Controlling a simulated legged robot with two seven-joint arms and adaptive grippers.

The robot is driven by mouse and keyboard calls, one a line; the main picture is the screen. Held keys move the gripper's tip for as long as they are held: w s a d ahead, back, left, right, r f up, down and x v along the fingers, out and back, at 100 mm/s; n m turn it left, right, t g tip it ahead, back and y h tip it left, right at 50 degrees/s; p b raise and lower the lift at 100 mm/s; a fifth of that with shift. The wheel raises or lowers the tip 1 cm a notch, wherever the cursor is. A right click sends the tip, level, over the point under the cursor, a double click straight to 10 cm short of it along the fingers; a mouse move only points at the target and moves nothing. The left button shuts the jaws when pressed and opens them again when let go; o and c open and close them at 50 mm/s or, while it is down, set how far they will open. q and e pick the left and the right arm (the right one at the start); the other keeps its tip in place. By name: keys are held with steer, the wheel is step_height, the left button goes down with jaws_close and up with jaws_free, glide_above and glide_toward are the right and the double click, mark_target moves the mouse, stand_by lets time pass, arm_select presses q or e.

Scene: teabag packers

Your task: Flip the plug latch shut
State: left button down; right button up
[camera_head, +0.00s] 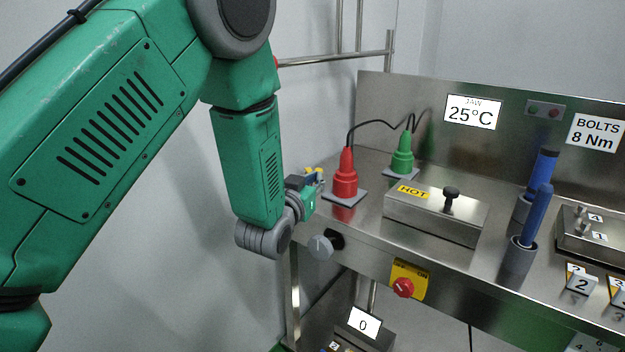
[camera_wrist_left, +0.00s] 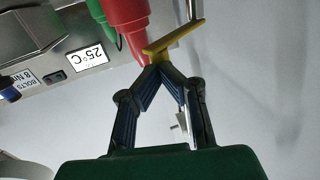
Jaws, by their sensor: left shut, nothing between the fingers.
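The red plug (camera_head: 345,178) stands upright on a small grey plate at the left end of the steel bench; it also shows in the left wrist view (camera_wrist_left: 128,18). A yellow bar (camera_wrist_left: 172,44), which looks like the latch, lies beside the red plug, just beyond my fingertips. In the head view it is mostly hidden by my gripper. My left gripper (camera_head: 318,178) is left of the red plug, with its tips (camera_wrist_left: 163,68) together and nothing between them. The tips appear at or very near the bar; I cannot tell if they touch. My right gripper is out of view.
A green plug (camera_head: 402,158) stands behind the red one, with black cables. A HOT steel box (camera_head: 435,213) with a black knob is to the right. Blue-handled tools (camera_head: 536,215) stand farther right. A red switch (camera_head: 403,287) and a round grey knob (camera_head: 320,247) are on the bench front.

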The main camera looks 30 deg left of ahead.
arm_select(q)
steer(key=shift+w+d+y, duration=0.1)
steer(key=shift+d+y, duration=0.1)
steer(key=shift+y, duration=0.1)
steer(key=shift+w+d+n+g+y+p, duration=0.15)
steer(key=shift+w+d+n+g+y, duration=0.15)
steer(key=shift+n+y, duration=0.4)
steer(key=shift+w+d+n+g+y+p, duration=0.2)
steer(key=shift+w+d+n+y, duration=0.25)
steer(key=shift+y, duration=0.35)
steer(key=shift+w+d+r+p, duration=0.1)
steer(key=shift+w+d+p, duration=0.25)
steer(key=shift+w, duration=0.55)
steer(key=shift+w+d, duration=0.3)
steer(key=shift+w, duration=0.65)
steer(key=shift+s+f, duration=0.1)
steer(key=shift+f, duration=0.1)
